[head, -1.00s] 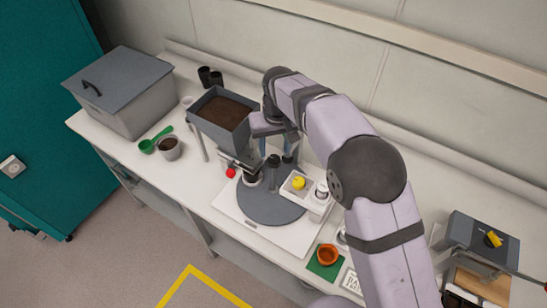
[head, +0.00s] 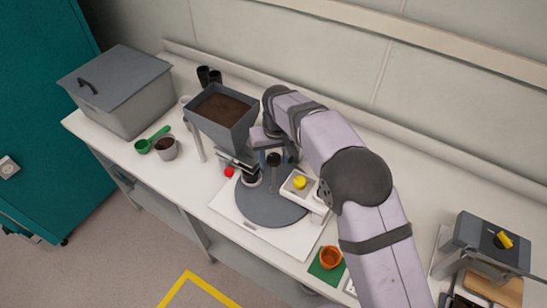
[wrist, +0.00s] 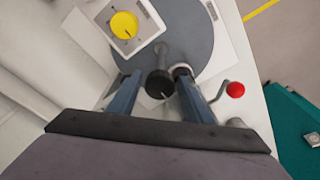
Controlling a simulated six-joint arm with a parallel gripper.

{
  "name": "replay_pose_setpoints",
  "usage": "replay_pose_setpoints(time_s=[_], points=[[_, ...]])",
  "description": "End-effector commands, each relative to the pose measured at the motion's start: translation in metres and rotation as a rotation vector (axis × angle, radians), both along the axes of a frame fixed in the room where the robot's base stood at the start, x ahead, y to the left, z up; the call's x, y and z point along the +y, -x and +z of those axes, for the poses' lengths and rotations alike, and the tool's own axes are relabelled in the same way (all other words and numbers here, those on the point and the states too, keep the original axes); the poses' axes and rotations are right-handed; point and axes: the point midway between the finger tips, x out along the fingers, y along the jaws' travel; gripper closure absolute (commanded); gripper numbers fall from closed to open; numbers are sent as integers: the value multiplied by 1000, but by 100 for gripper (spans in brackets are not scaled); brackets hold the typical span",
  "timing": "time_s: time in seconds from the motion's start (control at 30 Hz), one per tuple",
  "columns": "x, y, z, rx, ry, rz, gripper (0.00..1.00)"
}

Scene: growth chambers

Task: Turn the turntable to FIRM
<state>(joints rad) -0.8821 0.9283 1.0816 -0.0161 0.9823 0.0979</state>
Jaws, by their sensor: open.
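The turntable is a grey round disc (head: 268,205) on a white base board, and it also shows in the wrist view (wrist: 203,18). A post with a black knob (head: 273,159) stands up from the disc. In the wrist view the black knob (wrist: 160,84) lies between the two blue-grey fingers of my gripper (wrist: 160,92), with a gap on each side. My gripper is open. In the head view my arm partly hides the fingers. I cannot read any FIRM mark in either view.
A soil hopper (head: 222,113) stands behind and left of the disc. A white box with a yellow dial (head: 300,182) is at its right. A red knob (head: 229,172) is at its left. An orange cup (head: 330,257) sits on a green mat at the front right.

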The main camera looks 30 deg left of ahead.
Motion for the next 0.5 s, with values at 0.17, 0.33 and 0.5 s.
replay_pose_setpoints(time_s=[0.17,0.33,0.5], points=[[0,0,-1,0,0,0,55],[0,0,-1,0,0,0,74],[0,0,-1,0,0,0,80]])
